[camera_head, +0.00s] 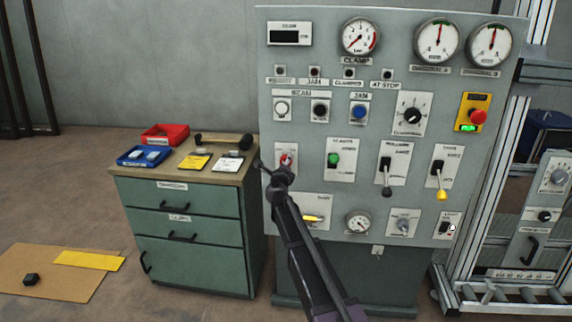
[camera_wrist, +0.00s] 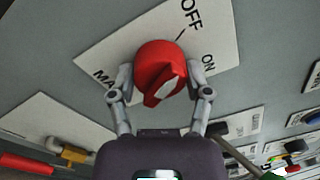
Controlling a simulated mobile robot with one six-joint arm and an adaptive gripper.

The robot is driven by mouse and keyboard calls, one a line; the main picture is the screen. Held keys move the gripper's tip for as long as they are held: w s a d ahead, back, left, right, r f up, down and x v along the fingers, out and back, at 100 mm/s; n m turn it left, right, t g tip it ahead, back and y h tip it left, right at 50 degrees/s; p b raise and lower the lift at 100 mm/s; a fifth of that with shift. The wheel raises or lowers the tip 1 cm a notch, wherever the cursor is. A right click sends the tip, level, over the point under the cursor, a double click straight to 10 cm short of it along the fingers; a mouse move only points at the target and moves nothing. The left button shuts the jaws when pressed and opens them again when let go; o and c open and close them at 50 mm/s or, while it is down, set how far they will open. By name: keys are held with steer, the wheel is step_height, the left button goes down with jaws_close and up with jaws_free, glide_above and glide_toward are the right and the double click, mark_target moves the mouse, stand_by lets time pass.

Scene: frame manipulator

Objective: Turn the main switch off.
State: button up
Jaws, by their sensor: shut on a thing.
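The main switch is a red rotary knob (camera_wrist: 158,62) on a white plate (camera_wrist: 112,50) marked MAIN, OFF and ON. In the wrist view, OFF is above the knob and ON is to its right. The knob's raised grip is slanted, with a pale face; I cannot tell which mark it points at. My gripper (camera_wrist: 160,76) is shut on the knob, one finger on each side. In the head view, the knob (camera_head: 286,159) shows at the panel's left edge, partly hidden by my gripper (camera_head: 283,172).
The grey control panel (camera_head: 310,225) carries gauges, buttons, levers and a red emergency button (camera_head: 478,116). A green drawer cabinet (camera_head: 190,235) with trays and cards on top stands left of it. A metal frame (camera_head: 505,160) stands at right.

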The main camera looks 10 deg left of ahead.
steer(key=shift+w, duration=0.1)
steer(key=o, duration=1.2)
steer(key=shift+c, duration=0.2)
steer(key=shift+m, duration=0.4)
